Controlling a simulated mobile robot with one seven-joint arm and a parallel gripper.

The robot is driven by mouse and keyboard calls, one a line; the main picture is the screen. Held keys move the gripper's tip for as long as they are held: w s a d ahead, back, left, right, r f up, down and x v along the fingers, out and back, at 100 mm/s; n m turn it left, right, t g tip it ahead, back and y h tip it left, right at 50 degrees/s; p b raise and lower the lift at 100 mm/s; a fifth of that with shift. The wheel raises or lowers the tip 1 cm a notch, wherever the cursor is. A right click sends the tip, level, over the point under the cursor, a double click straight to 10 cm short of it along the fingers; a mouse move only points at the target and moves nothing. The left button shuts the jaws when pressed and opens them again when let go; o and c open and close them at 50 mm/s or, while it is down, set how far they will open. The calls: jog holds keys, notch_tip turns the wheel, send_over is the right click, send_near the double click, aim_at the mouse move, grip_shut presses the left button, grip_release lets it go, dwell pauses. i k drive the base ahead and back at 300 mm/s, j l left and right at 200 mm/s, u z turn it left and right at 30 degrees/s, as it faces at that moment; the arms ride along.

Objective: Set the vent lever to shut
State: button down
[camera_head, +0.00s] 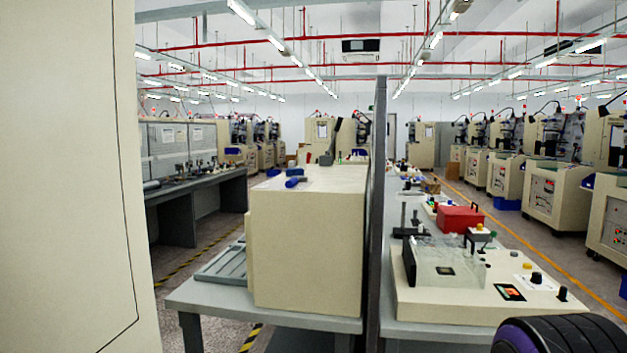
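I cannot make out a vent lever for sure. A dark upright lever-like piece (334,138) stands behind the top of a beige box (308,245) on the left bench; it leans slightly right, and its base is partly hidden. On the right bench, a beige control unit (455,300) carries a clear cover (447,262), a black knob (536,278), another black knob (562,294) and a small lit display (509,292). No lever marking is legible on it. My gripper is not in view.
A dark partition (377,200) divides the two benches. A red box (460,218) and a black stand (408,222) sit behind the control unit. Blue pieces (292,181) lie on the beige box. A large beige panel (65,180) blocks the left side. An aisle (535,240) runs at right.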

aim_at(294, 180)
jog(key=i+u, duration=0.45)
jog(key=i, duration=0.4)
